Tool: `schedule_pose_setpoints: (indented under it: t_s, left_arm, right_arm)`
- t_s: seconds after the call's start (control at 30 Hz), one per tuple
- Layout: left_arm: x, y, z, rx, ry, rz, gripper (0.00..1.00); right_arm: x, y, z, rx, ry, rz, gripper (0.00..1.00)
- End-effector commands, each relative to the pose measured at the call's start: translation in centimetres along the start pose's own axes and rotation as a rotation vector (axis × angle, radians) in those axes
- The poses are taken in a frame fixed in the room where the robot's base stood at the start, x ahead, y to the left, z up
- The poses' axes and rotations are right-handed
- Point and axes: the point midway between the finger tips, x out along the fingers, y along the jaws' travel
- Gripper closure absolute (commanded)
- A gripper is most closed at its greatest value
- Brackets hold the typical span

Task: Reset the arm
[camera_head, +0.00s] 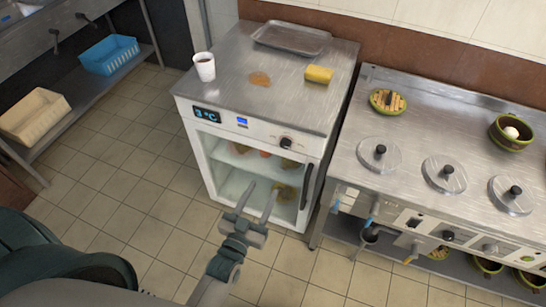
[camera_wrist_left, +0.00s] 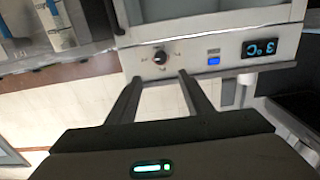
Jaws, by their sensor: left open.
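My left gripper (camera_head: 260,196) is in front of the small glass-door fridge (camera_head: 240,127), with its two fingers apart and nothing between them. In the head view it overlaps the lower part of the fridge's glass door. In the left wrist view the open fingers (camera_wrist_left: 158,82) point toward the fridge's control panel (camera_wrist_left: 205,57), which appears upside down with its knob and 3 °C display. I cannot tell how far the fingertips are from the fridge. My right gripper is not in view.
A white cup (camera_head: 204,67), a yellow cylinder (camera_head: 318,75) and a metal tray (camera_head: 291,38) stand on the fridge top. The steel stove (camera_head: 450,140) with several round lids is to the right. Tiled floor (camera_head: 125,170) lies open at left; shelves hold blue and cream baskets.

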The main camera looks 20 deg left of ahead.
Motion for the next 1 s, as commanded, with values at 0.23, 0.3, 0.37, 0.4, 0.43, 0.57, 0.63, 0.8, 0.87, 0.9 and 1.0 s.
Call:
schedule_pose_setpoints:
  t_s: [0.23, 0.3, 0.37, 0.4, 0.43, 0.57, 0.63, 0.8, 0.87, 0.9, 1.0]
  left_arm:
    - [0.0, 0.0, 0.2, 0.000, -0.005, 0.001, 0.53]
    - [-0.1, 0.1, 0.9, 0.000, -0.018, 0.004, 0.53]
    - [-0.2, 0.2, 1.9, 0.000, -0.039, 0.008, 0.53]
    - [-0.3, 0.4, 2.8, 0.001, -0.059, 0.012, 0.53]
    - [-0.4, 0.5, 3.7, 0.001, -0.076, 0.015, 0.53]
    - [-1.5, 1.2, 9.0, 0.002, -0.188, 0.037, 0.53]
    - [-2.6, 1.6, 12.6, 0.003, -0.268, 0.052, 0.53]
    - [-6.9, 2.2, 22.3, 0.014, -0.491, 0.087, 0.53]
    - [-8.9, 2.4, 25.5, 0.019, -0.571, 0.099, 0.53]
    - [-10.4, 2.4, 27.6, 0.023, -0.626, 0.105, 0.53]
    - [-14.5, 2.1, 32.5, 0.034, -0.762, 0.120, 0.53]
  right_arm:
    - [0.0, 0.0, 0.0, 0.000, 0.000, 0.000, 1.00]
    - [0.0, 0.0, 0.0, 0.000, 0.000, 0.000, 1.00]
    - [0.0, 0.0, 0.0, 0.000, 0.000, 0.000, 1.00]
    - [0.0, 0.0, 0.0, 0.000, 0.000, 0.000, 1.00]
    - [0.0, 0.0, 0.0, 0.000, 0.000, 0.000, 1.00]
    - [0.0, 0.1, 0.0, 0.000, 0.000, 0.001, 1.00]
    - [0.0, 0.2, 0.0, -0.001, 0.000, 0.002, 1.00]
    - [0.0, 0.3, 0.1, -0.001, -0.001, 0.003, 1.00]
    - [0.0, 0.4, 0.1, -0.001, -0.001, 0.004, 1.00]
    - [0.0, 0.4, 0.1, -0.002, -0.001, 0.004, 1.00]
    - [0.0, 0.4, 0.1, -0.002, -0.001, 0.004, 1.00]
